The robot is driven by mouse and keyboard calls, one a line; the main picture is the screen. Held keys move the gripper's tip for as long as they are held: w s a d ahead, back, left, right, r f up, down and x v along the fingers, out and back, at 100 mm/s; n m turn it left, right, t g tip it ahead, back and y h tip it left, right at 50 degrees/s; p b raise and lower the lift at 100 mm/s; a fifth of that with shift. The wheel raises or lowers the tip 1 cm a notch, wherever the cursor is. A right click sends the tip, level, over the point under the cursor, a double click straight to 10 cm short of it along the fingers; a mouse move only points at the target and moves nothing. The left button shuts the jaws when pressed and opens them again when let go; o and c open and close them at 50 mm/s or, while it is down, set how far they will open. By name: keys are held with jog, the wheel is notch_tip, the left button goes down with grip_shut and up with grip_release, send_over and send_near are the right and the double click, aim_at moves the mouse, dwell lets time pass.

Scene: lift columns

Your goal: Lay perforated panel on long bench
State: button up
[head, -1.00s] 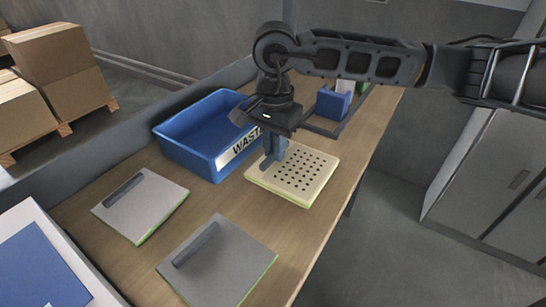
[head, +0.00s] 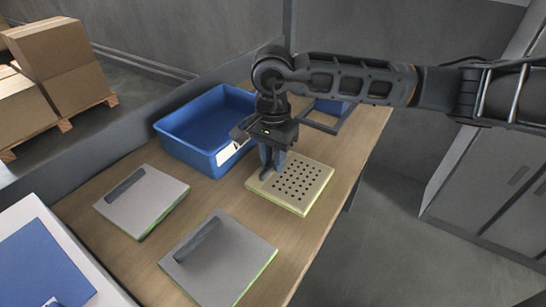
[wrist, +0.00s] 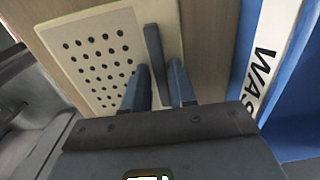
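The perforated panel (head: 300,183) is a cream plate with rows of dark holes. It lies flat on the wooden long bench (head: 330,205), right of the blue tub. In the wrist view the panel (wrist: 90,50) shows a dark bar handle (wrist: 155,50) along one side. My gripper (head: 270,163) points down over the panel's handle side. In the wrist view its two blue-grey fingers (wrist: 158,92) stand apart, one on each side of the handle. They look open around it; contact is not clear. In the head view the fingers hide the handle.
A blue tub (head: 185,150) labelled WASTE stands close left of my gripper. Two grey panels with bar handles (head: 142,203) (head: 220,262) lie nearer on the bench. A blue holder (head: 330,106) and dark frame stand behind. A white surface with a blue area (head: 40,265) is at lower left.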

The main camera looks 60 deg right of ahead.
jog(key=shift+o, duration=1.2)
jog(key=shift+r, duration=0.1)
jog(key=shift+r+p, duration=0.2)
jog(key=shift+p, duration=0.1)
notch_tip(320, 180, up, 12)
jog(key=b, duration=0.2)
jog(key=shift+f, duration=0.15)
